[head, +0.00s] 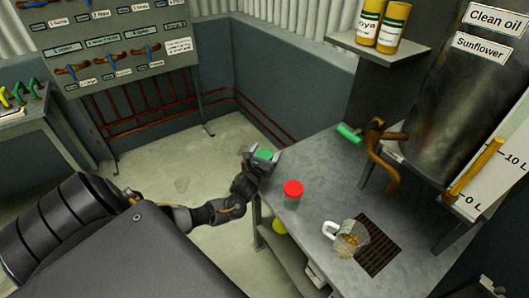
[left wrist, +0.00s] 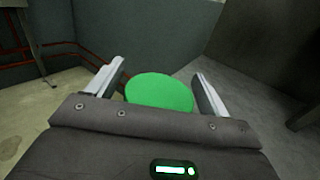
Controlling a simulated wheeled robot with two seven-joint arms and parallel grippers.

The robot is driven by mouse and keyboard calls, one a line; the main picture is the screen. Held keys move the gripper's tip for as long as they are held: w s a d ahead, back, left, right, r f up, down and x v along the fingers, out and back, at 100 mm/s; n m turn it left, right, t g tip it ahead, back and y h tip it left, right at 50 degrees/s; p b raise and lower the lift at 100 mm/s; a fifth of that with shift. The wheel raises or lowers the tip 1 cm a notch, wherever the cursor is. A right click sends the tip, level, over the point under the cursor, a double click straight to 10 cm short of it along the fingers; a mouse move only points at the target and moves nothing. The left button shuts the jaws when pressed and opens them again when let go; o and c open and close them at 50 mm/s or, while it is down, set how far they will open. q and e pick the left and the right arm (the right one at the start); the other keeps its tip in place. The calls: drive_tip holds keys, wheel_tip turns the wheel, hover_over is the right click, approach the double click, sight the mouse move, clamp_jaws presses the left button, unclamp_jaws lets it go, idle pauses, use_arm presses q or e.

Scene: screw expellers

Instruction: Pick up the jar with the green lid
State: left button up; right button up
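The green lid (head: 264,155) of the jar shows at the far left corner of the grey table. My left gripper (head: 262,160) is there, with one finger on each side of the lid. In the left wrist view the round green lid (left wrist: 160,92) fills most of the space between the fingers of my left gripper (left wrist: 160,85). The jar's body is hidden below the lid and behind the gripper. I cannot tell whether the fingers press on the jar or stand just clear of it.
A red-lidded jar (head: 292,194) stands close by on the table (head: 318,165). A glass jug (head: 350,240) sits by a dark grate (head: 378,247).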

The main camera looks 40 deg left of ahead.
use_arm(q)
drive_tip(key=c, duration=1.3)
